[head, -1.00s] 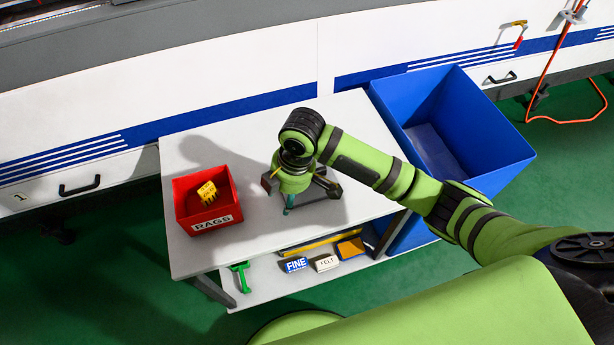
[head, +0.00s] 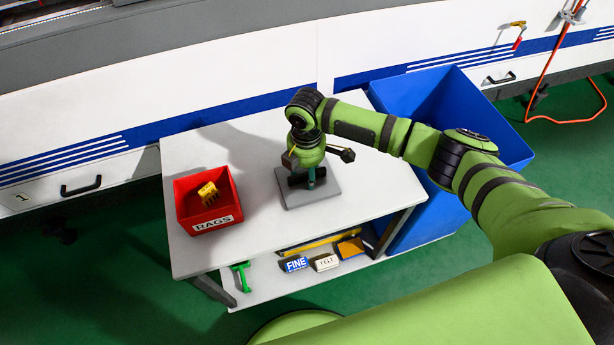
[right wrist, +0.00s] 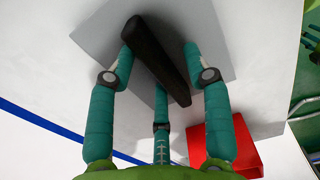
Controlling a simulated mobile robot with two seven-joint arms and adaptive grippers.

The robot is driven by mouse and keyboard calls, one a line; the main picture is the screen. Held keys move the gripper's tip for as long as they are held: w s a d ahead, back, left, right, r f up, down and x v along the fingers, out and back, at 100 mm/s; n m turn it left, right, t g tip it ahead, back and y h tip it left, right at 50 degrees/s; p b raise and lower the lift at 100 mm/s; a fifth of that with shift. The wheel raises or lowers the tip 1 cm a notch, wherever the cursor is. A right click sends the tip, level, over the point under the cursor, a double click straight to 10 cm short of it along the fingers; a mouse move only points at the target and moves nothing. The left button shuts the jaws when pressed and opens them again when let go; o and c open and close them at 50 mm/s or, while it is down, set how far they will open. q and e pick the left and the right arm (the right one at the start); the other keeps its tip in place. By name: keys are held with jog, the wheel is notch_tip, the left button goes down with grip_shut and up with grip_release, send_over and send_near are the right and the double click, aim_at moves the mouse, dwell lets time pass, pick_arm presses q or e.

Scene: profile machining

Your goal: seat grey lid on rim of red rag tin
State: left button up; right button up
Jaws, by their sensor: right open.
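The grey lid (head: 326,192), a flat square plate with a dark bar handle (right wrist: 155,58), lies on the white table. My right gripper (head: 307,178) points down over it. In the right wrist view its teal fingers (right wrist: 158,58) are spread open on both sides of the handle, with visible gaps. The red rag tin (head: 228,187), labelled RAGS, stands open to the left of the lid. A yellow item (head: 208,194) shows inside it. The tin also shows in the right wrist view (right wrist: 248,155). My left gripper is not in view.
The white table (head: 255,245) is clear between tin and lid. A lower shelf (head: 270,285) holds a green tool, a FINE block, a pale block and other items. A large blue bin (head: 490,150) stands at the right. A white machine front (head: 240,70) runs behind.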

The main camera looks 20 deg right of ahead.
grip_shut()
dwell(0.3)
